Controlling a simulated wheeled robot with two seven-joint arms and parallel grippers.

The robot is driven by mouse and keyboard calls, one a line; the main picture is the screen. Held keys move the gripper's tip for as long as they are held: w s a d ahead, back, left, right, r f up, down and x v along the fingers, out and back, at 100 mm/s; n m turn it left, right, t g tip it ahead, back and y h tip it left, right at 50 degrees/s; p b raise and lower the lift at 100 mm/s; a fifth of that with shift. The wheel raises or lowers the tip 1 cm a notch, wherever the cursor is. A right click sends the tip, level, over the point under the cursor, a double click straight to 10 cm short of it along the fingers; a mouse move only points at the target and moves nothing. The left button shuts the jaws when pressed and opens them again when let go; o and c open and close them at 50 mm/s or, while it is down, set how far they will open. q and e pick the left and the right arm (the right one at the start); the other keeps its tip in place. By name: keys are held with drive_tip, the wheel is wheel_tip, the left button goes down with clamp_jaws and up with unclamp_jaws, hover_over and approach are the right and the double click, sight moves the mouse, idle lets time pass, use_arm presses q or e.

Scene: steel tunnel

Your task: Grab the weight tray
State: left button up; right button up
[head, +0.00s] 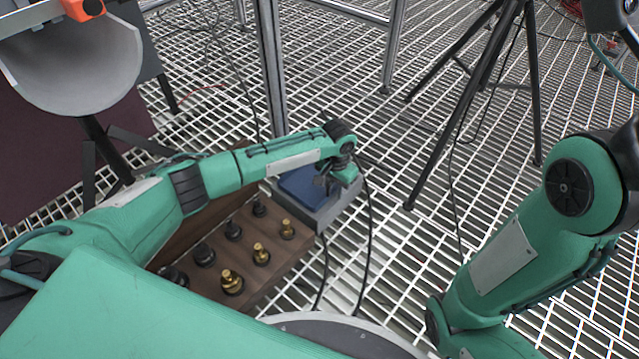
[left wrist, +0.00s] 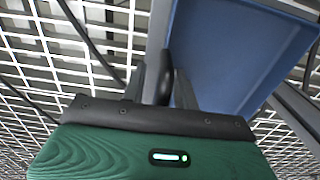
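A blue tray (head: 303,186) sits on a grey box-shaped base (head: 325,211) at the right end of a brown wooden board (head: 262,288). The board carries several black and brass weights. My left gripper (head: 331,183) points down at the right part of the blue tray and hides some of it. In the left wrist view the blue tray (left wrist: 232,50) fills the upper right, beyond the dark fingers (left wrist: 162,85). A dark rounded piece shows between the fingers; I cannot tell whether they grip anything. My right gripper is out of view.
A brass weight (head: 231,281) and a black weight (head: 204,254) stand on the board. A metal post (head: 271,70) rises behind it. Black cables (head: 366,240) hang beside the base. A black tripod (head: 478,85) stands at right on the open grating floor.

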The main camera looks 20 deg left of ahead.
use_arm(q)
drive_tip(key=shift+r, duration=0.1)
clamp_jaws()
